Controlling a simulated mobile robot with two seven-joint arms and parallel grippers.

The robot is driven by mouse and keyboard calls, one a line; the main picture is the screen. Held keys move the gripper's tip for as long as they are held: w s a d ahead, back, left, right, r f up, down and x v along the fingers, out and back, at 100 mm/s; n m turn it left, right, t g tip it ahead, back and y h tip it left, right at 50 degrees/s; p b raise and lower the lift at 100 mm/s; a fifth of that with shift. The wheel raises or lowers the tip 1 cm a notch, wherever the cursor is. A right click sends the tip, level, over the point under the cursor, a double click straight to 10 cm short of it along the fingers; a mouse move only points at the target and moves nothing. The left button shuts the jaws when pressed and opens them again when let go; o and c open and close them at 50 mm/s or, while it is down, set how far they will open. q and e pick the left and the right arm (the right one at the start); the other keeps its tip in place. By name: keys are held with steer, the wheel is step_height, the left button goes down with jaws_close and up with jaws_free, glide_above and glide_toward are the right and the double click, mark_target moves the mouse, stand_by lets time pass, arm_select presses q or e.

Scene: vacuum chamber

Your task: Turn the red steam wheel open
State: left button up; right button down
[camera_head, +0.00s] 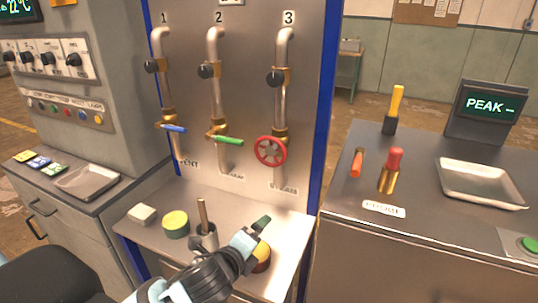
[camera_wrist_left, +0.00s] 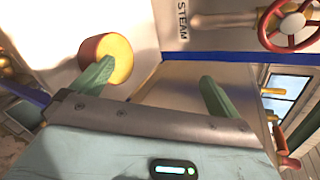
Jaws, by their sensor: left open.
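The red steam wheel (camera_head: 270,151) is mounted on pipe 3 on the grey panel, with spokes around a central hub. In the left wrist view the wheel (camera_wrist_left: 291,24) is at the upper right, cut off by the frame's top edge, with a STEAM label (camera_wrist_left: 183,20) to its left. My left gripper (camera_head: 261,233) is below the wheel, over the small shelf, clear of the wheel. Its two green fingers are apart with nothing between them in the left wrist view (camera_wrist_left: 155,90). My right gripper is in neither view.
A red-and-yellow cylinder (camera_head: 262,256) stands close beside my left gripper. A green-and-yellow cylinder (camera_head: 175,224), a white block (camera_head: 142,214) and a grey cup (camera_head: 206,239) with a stick are on the shelf. Green (camera_head: 229,141) and blue (camera_head: 174,128) lever handles are left of the wheel.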

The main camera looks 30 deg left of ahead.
mark_target(270, 155)
arm_select(q)
steer(key=w+a+r+m+t, duration=0.2)
steer(key=w+r+m+t, duration=0.45)
steer(key=r+m, duration=0.65)
steer(key=shift+w+a+r+n+g, duration=0.1)
steer(key=shift+w+r+n+g, duration=0.25)
steer(key=shift+w, duration=1.15)
steer(key=shift+w+a+r+n+g, duration=0.1)
steer(key=shift+w+r+n+g, duration=0.15)
steer(key=shift+w, duration=1.3)
steer(key=shift+w+a+r+n+g, duration=0.1)
steer(key=shift+w+r+n+g, duration=0.25)
steer(key=shift+w, duration=1.15)
steer(key=shift+f, duration=0.1)
steer(key=c, duration=0.9)
